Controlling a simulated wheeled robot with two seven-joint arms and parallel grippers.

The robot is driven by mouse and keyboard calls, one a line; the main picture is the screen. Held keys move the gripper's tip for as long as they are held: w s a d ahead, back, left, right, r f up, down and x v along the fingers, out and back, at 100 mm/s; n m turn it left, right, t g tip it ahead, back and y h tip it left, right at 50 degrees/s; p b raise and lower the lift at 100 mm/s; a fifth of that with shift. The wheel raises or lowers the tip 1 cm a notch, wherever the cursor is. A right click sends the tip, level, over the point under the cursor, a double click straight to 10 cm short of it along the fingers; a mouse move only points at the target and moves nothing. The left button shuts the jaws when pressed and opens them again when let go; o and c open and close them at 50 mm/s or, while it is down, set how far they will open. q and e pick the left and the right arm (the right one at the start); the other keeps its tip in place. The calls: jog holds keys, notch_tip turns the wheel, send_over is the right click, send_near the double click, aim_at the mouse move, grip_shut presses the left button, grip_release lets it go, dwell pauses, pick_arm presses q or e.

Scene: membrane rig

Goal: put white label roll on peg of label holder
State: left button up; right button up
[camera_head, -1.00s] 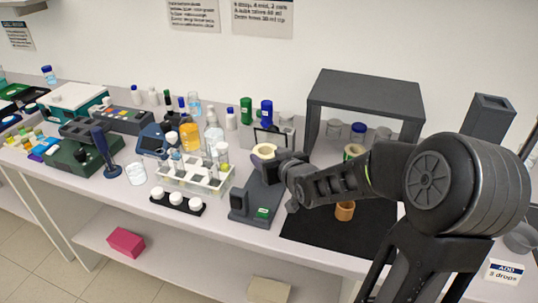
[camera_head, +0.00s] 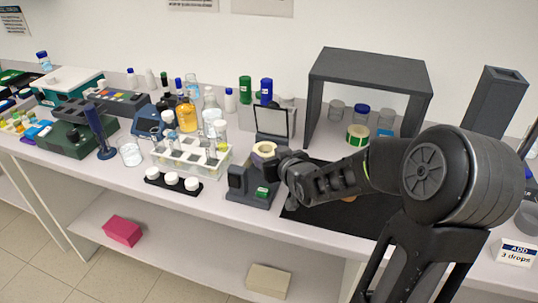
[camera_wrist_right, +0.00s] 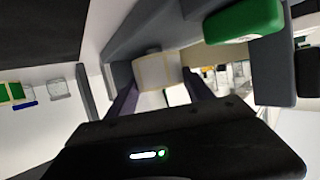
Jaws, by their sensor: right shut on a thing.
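The white label roll (camera_head: 264,149) is held in my right gripper (camera_head: 279,163), over the back part of the dark grey label holder (camera_head: 236,182). The holder has a green block (camera_head: 262,191) at its front. In the right wrist view, the roll (camera_wrist_right: 158,72) sits between the two fingertips, with the grey holder (camera_wrist_right: 180,35) close around it and the green block (camera_wrist_right: 243,20) beside it. The peg is hidden, so I cannot tell whether the roll is around it. My left gripper is out of view.
A rack of tubes (camera_head: 190,160) and a black tray with white caps (camera_head: 172,181) stand left of the holder. A black-framed panel (camera_head: 272,122) is behind it. A dark grey shelf (camera_head: 370,70) and a yellow-green roll (camera_head: 357,135) are to the right. My right arm covers part of a black mat (camera_head: 330,222).

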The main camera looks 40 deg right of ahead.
jog(key=shift+f+b, duration=0.5)
jog(key=shift+b, duration=0.1)
dwell(0.7)
jog(key=o, duration=1.3)
jog(key=shift+v, duration=3.9)
